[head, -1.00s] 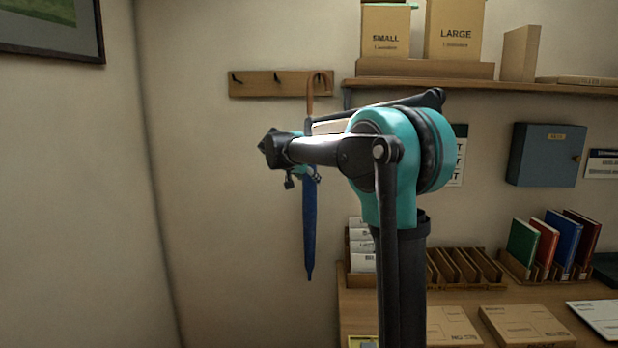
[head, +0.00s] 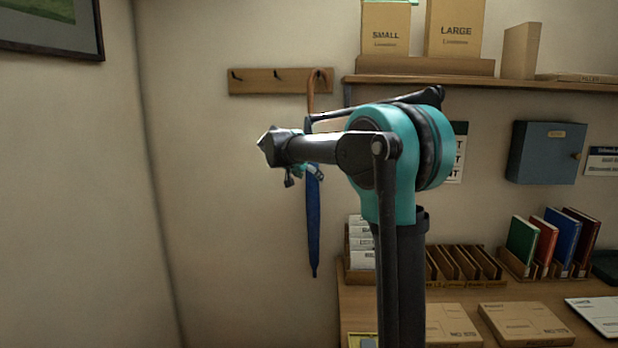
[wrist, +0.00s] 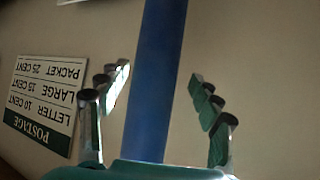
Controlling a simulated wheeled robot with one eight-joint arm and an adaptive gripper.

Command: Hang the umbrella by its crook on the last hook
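The blue umbrella (head: 313,225) hangs tip down by the wall, its brown crook (head: 310,92) at the rightmost hook (head: 319,75) of the wooden hook rail (head: 255,83). The crook appears to rest over that hook. My gripper (wrist: 158,82) is open in the wrist view, one finger on each side of the blue umbrella (wrist: 157,70), with gaps on both sides. In the head view my gripper (head: 311,172) is partly hidden behind my arm, at the umbrella's upper canopy. My arm also hides part of the umbrella there.
The other two hooks (head: 277,75) are empty. A shelf (head: 480,84) with boxes starts just right of the rail. A desk (head: 400,300) with a card rack, books and parcels stands lower right. The wall left of the umbrella is clear.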

